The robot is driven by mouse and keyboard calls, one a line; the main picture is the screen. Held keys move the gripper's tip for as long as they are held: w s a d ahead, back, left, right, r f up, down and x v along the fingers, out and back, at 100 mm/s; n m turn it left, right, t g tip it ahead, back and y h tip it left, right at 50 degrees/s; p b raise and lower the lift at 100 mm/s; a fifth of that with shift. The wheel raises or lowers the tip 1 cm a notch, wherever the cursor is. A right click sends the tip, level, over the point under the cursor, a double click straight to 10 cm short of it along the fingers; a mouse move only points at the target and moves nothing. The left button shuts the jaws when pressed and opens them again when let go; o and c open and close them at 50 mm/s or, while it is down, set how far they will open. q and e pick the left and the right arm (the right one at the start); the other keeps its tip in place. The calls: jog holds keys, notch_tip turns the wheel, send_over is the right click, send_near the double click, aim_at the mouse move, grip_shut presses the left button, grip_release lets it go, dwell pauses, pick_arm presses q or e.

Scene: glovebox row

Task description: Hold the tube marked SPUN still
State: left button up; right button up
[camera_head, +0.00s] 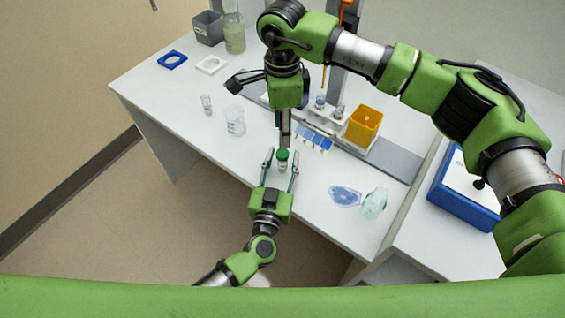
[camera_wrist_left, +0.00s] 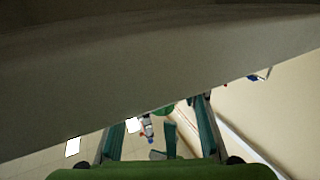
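A small tube with a green cap (camera_head: 282,157) stands near the front edge of the white bench. No marking on it can be read. My left gripper (camera_head: 281,165) is open at the front edge, with one finger on each side of the tube and a small gap showing. In the left wrist view the green cap (camera_wrist_left: 163,109) shows between the widely spaced fingers (camera_wrist_left: 160,130). My right gripper (camera_head: 284,138) points down just above and behind the cap. Its fingers are seen edge-on, so their opening is hidden.
A clear beaker (camera_head: 235,121) and a small vial (camera_head: 206,104) stand to the left. A blue dish (camera_head: 345,196) and a crumpled clear item (camera_head: 374,203) lie to the right.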

pick_arm(q)
grip_shut()
